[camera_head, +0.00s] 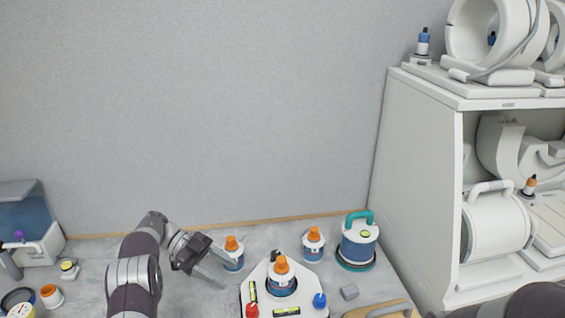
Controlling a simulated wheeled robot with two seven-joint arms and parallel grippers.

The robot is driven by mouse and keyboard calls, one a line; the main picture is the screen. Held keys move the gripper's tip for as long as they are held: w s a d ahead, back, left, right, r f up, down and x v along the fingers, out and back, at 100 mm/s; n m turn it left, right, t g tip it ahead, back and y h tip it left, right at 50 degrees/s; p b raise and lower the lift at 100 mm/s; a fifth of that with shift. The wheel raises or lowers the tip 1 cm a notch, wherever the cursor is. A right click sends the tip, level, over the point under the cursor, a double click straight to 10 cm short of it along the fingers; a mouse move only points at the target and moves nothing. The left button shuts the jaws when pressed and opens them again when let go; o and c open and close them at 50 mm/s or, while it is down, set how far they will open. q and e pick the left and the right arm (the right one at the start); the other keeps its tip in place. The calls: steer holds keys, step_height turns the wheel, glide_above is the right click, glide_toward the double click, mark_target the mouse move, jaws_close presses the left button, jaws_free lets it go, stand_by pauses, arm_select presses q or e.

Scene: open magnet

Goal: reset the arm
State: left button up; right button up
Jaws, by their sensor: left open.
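My left arm comes up from the bottom left, and its gripper (224,270) hangs over the grey worktop with its fingers apart. Nothing shows between the fingers. A small white and blue container with an orange cap (234,245) stands just behind the fingers; I cannot tell whether they touch it. A white tray-like base (258,297) to the right carries an orange-capped container (281,279), a red piece (251,309) and a blue piece (319,300). Part of my right arm shows at the bottom right; its gripper is out of view.
Another orange-capped container (313,244) and a blue canister with a teal handle (358,243) stand near the wall. A white shelf unit (418,180) with ring-shaped scanner models fills the right. Several small items crowd the left end.

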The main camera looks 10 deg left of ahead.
arm_select(q)
steer(key=w+d+r+n+t+y, duration=0.1)
steer(key=w+d+r+n+t, duration=0.3)
steer(key=w+r+t, duration=0.35)
steer(key=w+d+r+n+t+y, duration=0.2)
steer(key=w+d+r+n+t, duration=0.1)
steer(key=w+r+n+t, duration=0.4)
steer(key=s+a+f+n+g+y, duration=0.1)
steer(key=s+f+n+g+y, duration=0.2)
steer(key=s, duration=1)
steer(key=s+f+n+g+y, duration=0.3)
steer(key=s+f+n, duration=0.1)
steer(key=s, duration=0.9)
steer(key=s+a+f+n+g+y, duration=0.1)
steer(key=s+f+n+g+y, duration=0.2)
steer(key=s, duration=1.1)
step_height(320, 180, down, 3)
steer(key=shift+a+r+n+y, duration=0.1)
steer(key=shift+a+n+y, duration=0.25)
steer(key=shift+n+y, duration=0.2)
